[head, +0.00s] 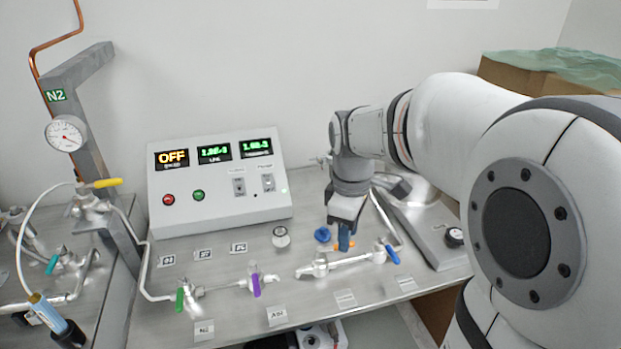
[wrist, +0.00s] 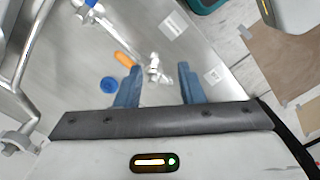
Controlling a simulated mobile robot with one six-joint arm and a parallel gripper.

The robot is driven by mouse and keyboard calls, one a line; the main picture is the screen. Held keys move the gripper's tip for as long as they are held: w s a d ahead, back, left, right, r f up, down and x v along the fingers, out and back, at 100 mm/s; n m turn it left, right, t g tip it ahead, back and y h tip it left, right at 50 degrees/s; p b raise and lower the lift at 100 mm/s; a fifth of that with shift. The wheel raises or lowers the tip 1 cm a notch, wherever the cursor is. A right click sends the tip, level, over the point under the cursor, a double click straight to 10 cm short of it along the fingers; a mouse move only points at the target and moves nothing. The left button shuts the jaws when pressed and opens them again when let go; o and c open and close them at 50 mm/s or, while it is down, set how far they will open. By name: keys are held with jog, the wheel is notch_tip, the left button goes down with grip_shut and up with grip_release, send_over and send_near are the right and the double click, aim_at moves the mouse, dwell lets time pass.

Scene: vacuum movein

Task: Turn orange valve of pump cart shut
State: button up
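The orange valve handle (wrist: 125,59) lies beside the left fingertip in the wrist view. The metal valve body (wrist: 154,70) shows between and just beyond the two fingers. In the head view only small bits of the orange handle (head: 338,246) show by my fingers. My gripper (head: 344,239) points down over the back of the pipe run on the cart top. In the wrist view my gripper (wrist: 157,82) is open, its two blue fingers well apart with nothing held. Whether a finger touches the handle I cannot tell.
A blue round knob (head: 322,234) sits left of my gripper. A blue handle (head: 392,254) is on the pipe at right, a purple handle (head: 256,285) and green handle (head: 180,300) at left. The control box (head: 219,180) reading OFF stands behind.

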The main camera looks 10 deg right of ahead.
aim_at(336, 249)
jog(key=w+n+g+p, duration=0.2)
jog(key=w+n, duration=0.5)
jog(key=w, duration=0.1)
jog(key=shift+n, duration=0.4)
jog(key=x, duration=0.8)
jog(key=shift+s+d, duration=0.15)
jog(key=shift+d, duration=0.1)
jog(key=shift+r, duration=0.1)
jog(key=shift+c, duration=0.4)
grip_shut()
